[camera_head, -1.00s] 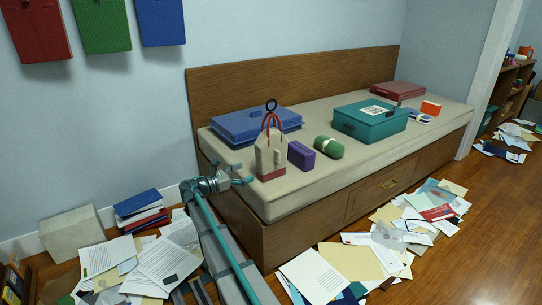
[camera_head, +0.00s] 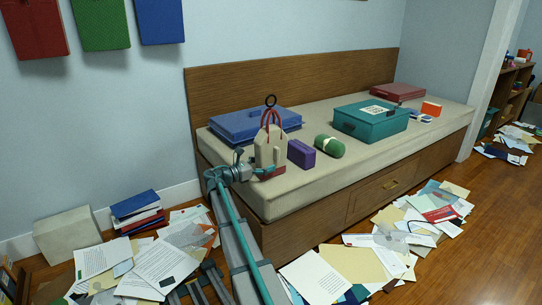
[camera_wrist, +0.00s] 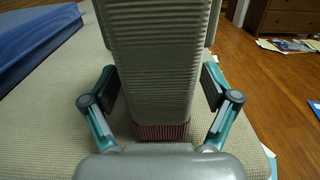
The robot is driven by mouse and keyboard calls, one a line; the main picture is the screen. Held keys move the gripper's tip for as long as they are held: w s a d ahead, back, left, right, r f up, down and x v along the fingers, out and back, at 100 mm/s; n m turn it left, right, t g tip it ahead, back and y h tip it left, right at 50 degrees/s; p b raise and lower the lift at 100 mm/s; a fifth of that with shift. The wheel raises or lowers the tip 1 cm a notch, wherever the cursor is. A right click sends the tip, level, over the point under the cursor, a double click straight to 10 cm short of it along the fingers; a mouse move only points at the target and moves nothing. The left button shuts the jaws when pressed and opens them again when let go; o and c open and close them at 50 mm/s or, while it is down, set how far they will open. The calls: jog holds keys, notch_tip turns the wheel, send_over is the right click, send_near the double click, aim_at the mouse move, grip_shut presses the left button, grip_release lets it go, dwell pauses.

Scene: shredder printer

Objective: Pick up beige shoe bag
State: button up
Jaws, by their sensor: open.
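The beige shoe bag (camera_head: 269,147) stands upright on the bench cushion, with red handles, a dark ring on top and a red base. My gripper (camera_head: 258,166) is at its near left side, low down. In the wrist view the bag (camera_wrist: 158,65) fills the middle, and its red base shows just beyond the palm. The fingers of my gripper (camera_wrist: 160,90) are open, one on each side of the bag. I cannot tell whether they touch it.
A purple box (camera_head: 301,154) and a green roll (camera_head: 329,146) lie right of the bag. A blue case (camera_head: 240,124) is behind it. A teal box (camera_head: 370,122) sits farther right. Papers (camera_head: 350,265) cover the floor before the wooden bench (camera_head: 300,222).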

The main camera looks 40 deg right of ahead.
aim_at(265, 120)
jog(key=shift+d, duration=0.55)
jog(key=c, duration=1.5)
notch_tip(265, 120, up, 18)
jog(key=p, duration=0.7)
jog(key=shift+r, duration=0.1)
